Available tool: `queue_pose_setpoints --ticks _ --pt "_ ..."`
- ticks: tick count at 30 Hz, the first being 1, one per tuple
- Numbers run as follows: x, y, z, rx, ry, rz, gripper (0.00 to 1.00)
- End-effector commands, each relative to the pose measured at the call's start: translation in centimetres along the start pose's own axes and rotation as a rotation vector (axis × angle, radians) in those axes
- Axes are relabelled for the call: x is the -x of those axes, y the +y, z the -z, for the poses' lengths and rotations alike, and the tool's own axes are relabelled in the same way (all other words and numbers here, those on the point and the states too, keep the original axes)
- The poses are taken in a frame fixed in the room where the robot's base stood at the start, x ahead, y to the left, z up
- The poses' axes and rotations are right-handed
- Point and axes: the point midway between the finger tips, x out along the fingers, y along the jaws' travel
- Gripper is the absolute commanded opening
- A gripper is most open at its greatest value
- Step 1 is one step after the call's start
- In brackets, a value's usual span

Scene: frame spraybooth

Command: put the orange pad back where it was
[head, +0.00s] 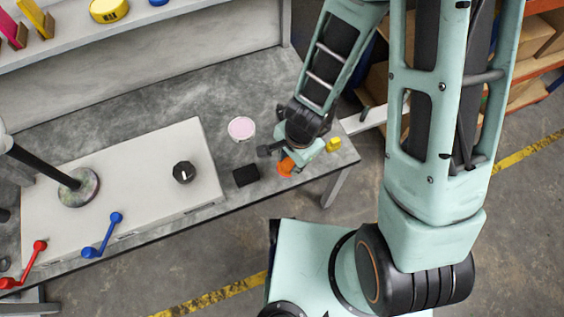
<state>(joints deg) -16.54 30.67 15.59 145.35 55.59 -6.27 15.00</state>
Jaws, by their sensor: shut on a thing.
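The orange pad (285,166) shows at the right end of the grey workbench, below and partly hidden by my gripper (283,158). My gripper points down over the bench and is shut on the orange pad. Its fingers are small in this view, and I cannot tell whether the pad touches the bench top or is held just above it.
A black block (246,175) lies just left of the pad. A pink round dish (241,128) and a yellow piece (334,145) are close by. A white panel (120,180) with a black knob (183,172) fills the left. The bench's front edge (260,191) is near.

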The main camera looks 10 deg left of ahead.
Motion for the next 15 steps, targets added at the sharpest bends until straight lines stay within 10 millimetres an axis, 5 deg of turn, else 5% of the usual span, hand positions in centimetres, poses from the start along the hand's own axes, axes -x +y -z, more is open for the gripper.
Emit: queue_pose_setpoints --ticks 15 --pt "-5.7 -3.4 1.2 0.0 -0.003 0.004 0.0"
